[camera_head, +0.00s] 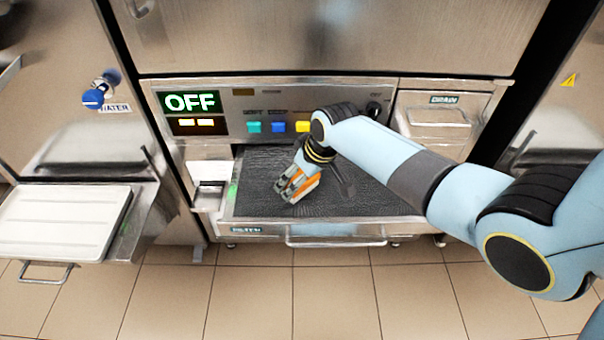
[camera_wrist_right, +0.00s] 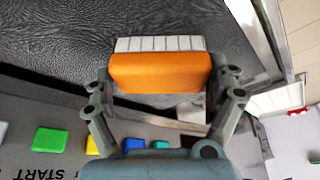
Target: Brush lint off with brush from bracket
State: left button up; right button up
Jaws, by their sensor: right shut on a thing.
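My right gripper (camera_head: 297,186) is shut on the brush, an orange block (camera_head: 304,187) with pale bristles. The right wrist view shows the orange block (camera_wrist_right: 160,73) between both fingers, its white bristles (camera_wrist_right: 160,43) pointing away from my palm. The brush is over the pulled-out filter drawer (camera_head: 262,229). Dark grey, fuzzy lint (camera_head: 262,170) covers the drawer's surface; it also fills the upper part of the right wrist view (camera_wrist_right: 70,40). I cannot tell whether the bristles touch it. A pale metal bracket (camera_head: 209,196) at the drawer's left looks empty. My left gripper is out of view.
The panel above the drawer has an OFF display (camera_head: 190,102), several coloured buttons and a black knob (camera_head: 374,108). A DRAIN drawer (camera_head: 432,117) is at the right. A white tray (camera_head: 60,222) sits on a shelf at the left. Tiled floor is in front.

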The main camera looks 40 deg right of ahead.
jog(key=r+p, duration=0.1)
jog(key=r, duration=0.1)
jog(key=r+p, duration=0.1)
jog(key=r, duration=0.1)
jog(key=shift+s+d, duration=0.1)
jog(key=shift+d, duration=0.1)
jog(key=shift+a+r+p, duration=0.1)
jog(key=shift+r+p, duration=0.3)
jog(key=shift+p, duration=0.1)
notch_tip(320, 180, up, 3)
jog(key=p, duration=0.3)
